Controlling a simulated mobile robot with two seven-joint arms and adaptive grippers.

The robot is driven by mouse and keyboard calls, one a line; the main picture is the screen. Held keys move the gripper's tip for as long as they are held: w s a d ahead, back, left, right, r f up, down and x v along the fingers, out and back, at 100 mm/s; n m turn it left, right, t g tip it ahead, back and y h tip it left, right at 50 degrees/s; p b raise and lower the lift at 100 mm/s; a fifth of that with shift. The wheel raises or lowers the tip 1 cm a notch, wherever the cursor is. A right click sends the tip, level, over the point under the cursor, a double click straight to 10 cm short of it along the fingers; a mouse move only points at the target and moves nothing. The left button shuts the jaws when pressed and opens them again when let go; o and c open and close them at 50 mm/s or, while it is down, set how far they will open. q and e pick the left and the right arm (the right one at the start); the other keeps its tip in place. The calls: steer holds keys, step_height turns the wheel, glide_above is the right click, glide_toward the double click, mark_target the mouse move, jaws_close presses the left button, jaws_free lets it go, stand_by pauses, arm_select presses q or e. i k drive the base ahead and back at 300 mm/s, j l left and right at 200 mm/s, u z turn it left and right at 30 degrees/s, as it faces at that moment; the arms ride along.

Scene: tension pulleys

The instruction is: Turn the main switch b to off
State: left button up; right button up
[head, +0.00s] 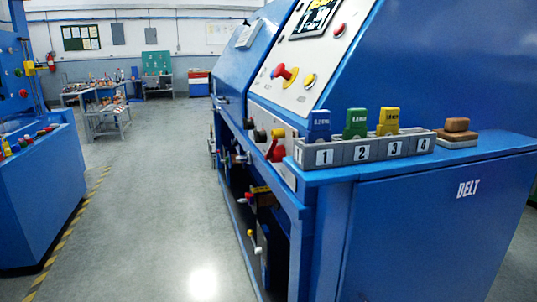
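A red rotary knob on a yellow base (285,73) sits on the white sloped panel of the blue machine, with small lettering beside it that I cannot read. A second red handle on yellow (276,147) sits lower on the machine's front side. A red and yellow device (32,68) also shows on the blue machine at the left edge. I cannot tell which of these is main switch b, or the setting of any. Neither of my grippers is in view.
A grey numbered rack (352,151) with blue, green and yellow blocks stands on the blue ledge (480,147), beside a brown block (457,125). Knobs and levers stick out below the panel. Open grey floor (150,215) lies between the two machines. Workbenches (105,97) stand farther back.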

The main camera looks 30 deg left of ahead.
mark_target(275, 153)
steer(key=z, duration=0.65)
steer(key=j+z, duration=0.2)
steer(key=z, duration=0.2)
steer(key=j+z, duration=0.15)
steer(key=z, duration=0.25)
steer(key=j+z, duration=0.2)
steer(key=z, duration=0.15)
steer(key=k+j+z, duration=0.1)
steer(key=j+z, duration=0.25)
steer(key=k+j+z, duration=0.15)
steer(key=z, duration=0.2)
steer(key=k+j+z, duration=0.15)
steer(key=j+z, duration=0.25)
steer(key=k+j+z, duration=0.25)
steer(key=k+z, duration=0.25)
steer(key=k+j+z, duration=0.15)
steer(key=k+z, duration=0.15)
steer(key=z, duration=0.2)
steer(key=k+z, duration=0.15)
steer(key=k, duration=0.9)
